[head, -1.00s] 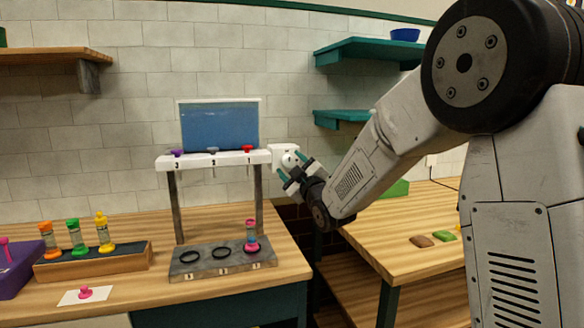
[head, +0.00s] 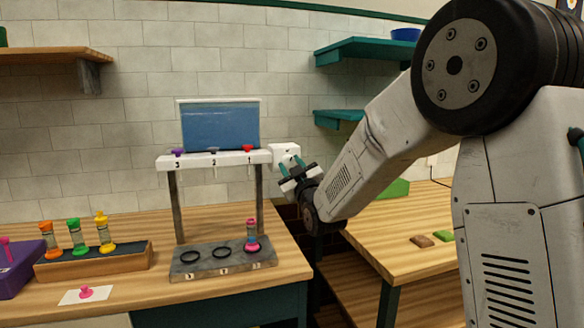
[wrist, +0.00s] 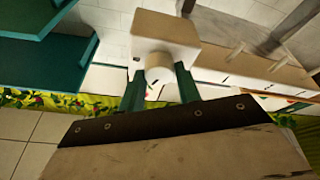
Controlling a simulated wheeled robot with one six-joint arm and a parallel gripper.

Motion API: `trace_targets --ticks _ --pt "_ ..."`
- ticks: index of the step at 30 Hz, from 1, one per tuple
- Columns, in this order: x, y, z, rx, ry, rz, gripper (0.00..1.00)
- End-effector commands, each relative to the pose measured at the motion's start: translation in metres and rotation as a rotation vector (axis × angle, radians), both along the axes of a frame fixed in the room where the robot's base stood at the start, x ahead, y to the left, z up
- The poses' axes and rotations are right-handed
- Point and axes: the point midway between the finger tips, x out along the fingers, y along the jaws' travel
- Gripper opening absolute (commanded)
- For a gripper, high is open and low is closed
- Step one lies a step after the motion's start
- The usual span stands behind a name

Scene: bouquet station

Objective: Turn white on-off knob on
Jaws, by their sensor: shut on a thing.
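The white on-off knob (wrist: 158,66) is a short round cylinder on the face of a white box (wrist: 165,30), which is fixed to the right end of the dispenser's white top bar (head: 225,159). The box also shows in the head view (head: 284,155). My gripper (wrist: 161,80) is shut on the knob, with one teal finger on each side of it. In the head view my gripper (head: 291,166) is at the box's front and partly hides the knob. Small dark and coloured marks show by the knob, too small to read.
A blue tank (head: 220,125) stands above the bar, with purple, grey and red knobs along it. A tube with a pink base (head: 252,238) stands on the base plate (head: 222,266) at place 1; two rings there are empty. Teal shelves (head: 365,50) are on the wall at right.

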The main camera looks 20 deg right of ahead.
Motion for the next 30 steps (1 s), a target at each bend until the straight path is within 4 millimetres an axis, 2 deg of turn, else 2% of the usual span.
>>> trace_targets --ticks 30 --pt "-0.0004 0.0056 0.0021 0.955 0.0 -0.001 0.1"
